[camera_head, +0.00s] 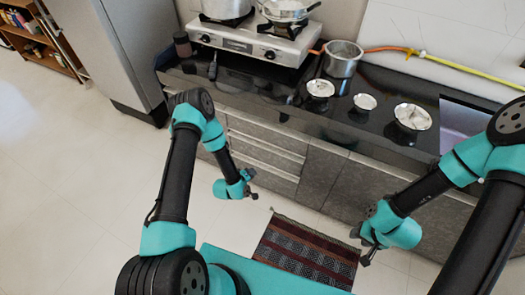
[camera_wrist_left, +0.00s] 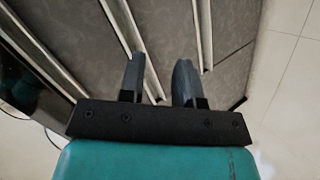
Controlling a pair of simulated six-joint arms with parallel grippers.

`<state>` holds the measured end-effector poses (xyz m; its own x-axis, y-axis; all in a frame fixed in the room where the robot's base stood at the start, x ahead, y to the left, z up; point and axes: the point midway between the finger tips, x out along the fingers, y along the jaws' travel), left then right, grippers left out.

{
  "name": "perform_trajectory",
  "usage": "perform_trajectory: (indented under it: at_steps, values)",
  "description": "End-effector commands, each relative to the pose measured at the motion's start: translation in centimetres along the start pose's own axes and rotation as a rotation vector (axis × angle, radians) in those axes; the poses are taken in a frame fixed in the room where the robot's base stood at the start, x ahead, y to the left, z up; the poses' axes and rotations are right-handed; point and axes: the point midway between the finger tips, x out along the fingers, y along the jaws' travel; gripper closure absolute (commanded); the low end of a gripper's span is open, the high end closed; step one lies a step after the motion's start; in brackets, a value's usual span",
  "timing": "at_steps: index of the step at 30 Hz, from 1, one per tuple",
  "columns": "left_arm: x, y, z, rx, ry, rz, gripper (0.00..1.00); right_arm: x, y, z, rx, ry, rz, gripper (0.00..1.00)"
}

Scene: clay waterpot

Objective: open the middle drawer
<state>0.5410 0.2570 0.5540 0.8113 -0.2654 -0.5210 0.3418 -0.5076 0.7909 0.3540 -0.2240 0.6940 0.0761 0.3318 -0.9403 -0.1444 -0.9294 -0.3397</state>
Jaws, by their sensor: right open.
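The grey drawer stack under the counter has light horizontal handle strips, and the middle drawer (camera_head: 268,154) appears shut. My left gripper (camera_head: 252,184) is in front of the stack, near its lower right part in the head view. In the left wrist view its two dark fingers (camera_wrist_left: 159,68) are apart with nothing between them. Drawer fronts with pale strips (camera_wrist_left: 203,32) lie beyond the fingers; I cannot tell which strip is the middle drawer's. The fingers look clear of the strips, but contact is hard to judge. My right gripper (camera_head: 361,247) is open and empty, right of the rug.
A black counter (camera_head: 270,97) above the drawers holds a stove (camera_head: 255,42), a pot (camera_head: 342,60) and several bowls (camera_head: 411,117). A fridge (camera_head: 115,50) stands left. A striped rug (camera_head: 306,252) lies on the floor.

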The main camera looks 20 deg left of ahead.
Motion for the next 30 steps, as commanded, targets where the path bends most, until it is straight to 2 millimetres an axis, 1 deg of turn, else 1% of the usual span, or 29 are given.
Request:
perform_trajectory:
  at_steps: [1,3,6,9,12,15,24,30]
  values:
    - [1.0,-1.0,-0.1,-0.055,0.048,0.055,0.69,0.0,0.0,0.0,0.000,0.000,0.000,0.57]
    - [2.0,-1.8,-0.5,-0.138,0.112,0.145,0.69,0.0,0.0,0.0,0.000,0.000,0.000,0.57]
    - [3.0,-2.9,-0.9,-0.250,0.191,0.280,0.69,0.0,0.0,0.0,0.000,0.000,0.000,0.57]
    - [3.2,-3.8,-1.0,-0.343,0.244,0.395,0.69,0.0,0.0,0.0,0.000,0.000,0.000,0.57]
    - [3.2,-4.3,-1.1,-0.401,0.272,0.472,0.69,0.0,0.0,0.0,0.000,0.000,0.000,0.57]
    - [3.2,-4.4,-1.1,-0.426,0.282,0.506,0.69,0.0,0.0,0.0,0.000,0.000,0.000,0.57]
    - [3.2,-4.4,-1.2,-0.426,0.283,0.508,0.69,0.0,0.0,0.0,0.000,0.000,0.000,0.57]
    - [3.9,-4.0,-1.5,-0.424,0.282,0.508,0.69,0.0,0.0,0.0,0.000,0.000,0.000,0.57]
